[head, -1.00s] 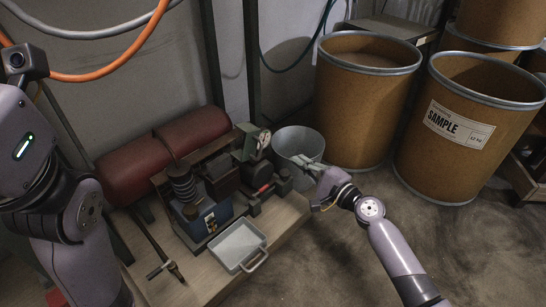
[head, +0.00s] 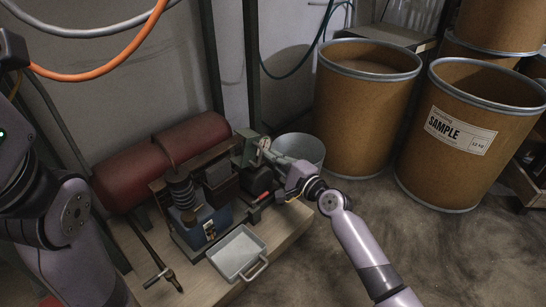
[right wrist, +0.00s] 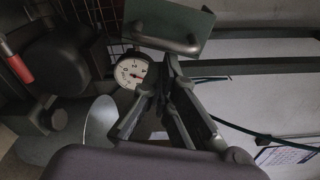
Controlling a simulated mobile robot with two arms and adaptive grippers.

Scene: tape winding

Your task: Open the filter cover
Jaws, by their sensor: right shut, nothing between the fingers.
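A green box with a rounded bar handle, which looks like the filter cover (right wrist: 165,22), is at the top of the right wrist view. In the head view the same green housing (head: 248,146) stands at the back right of the machine. A round white gauge (right wrist: 131,72) sits just below it. My right gripper (right wrist: 167,68) is shut and empty, its fingertips just right of the gauge and below the handle; I cannot tell whether they touch anything. In the head view this gripper (head: 268,156) reaches the machine from the right and partly hides the gauge. My left gripper is out of view.
A grey metal bucket (head: 312,147) stands close behind my right gripper. A red-handled part (right wrist: 16,62) is left of the gauge. A grey tray (head: 236,254) sits at the front of the bench. Brown drums (head: 364,110) stand on the right; the floor in front is clear.

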